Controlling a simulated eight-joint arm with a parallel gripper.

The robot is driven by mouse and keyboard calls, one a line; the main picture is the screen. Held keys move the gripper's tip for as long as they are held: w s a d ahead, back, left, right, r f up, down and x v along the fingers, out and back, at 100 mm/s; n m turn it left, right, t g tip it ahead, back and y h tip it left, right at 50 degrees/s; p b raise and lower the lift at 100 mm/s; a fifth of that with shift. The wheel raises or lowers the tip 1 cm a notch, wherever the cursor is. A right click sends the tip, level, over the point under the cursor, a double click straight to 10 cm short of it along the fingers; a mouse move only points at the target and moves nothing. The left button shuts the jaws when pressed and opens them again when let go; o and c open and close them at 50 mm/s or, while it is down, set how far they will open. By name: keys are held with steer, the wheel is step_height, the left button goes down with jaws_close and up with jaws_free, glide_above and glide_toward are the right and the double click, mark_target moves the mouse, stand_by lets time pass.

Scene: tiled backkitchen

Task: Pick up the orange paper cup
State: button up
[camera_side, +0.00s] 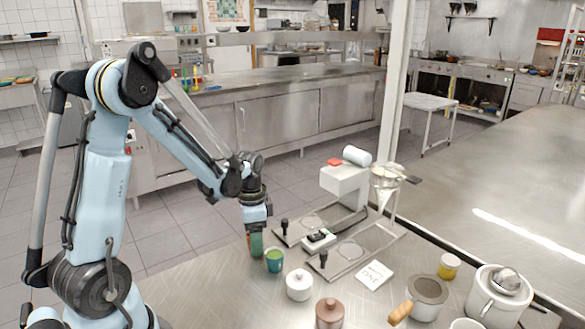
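My gripper (256,238) points down at the table's far left edge, left of centre in the picture. A small green piece with an orange-brown edge shows at its lower end; I cannot tell whether this is a finger or part of a cup. A small teal-green cup (274,262) stands upright just right of and in front of the gripper. No plainly orange paper cup can be made out. The fingers are too small and covered to show whether they are open or shut.
A pale appliance (345,184), metal racks and a white card (374,275) are to the right.

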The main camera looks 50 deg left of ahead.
steer(key=c, duration=0.8)
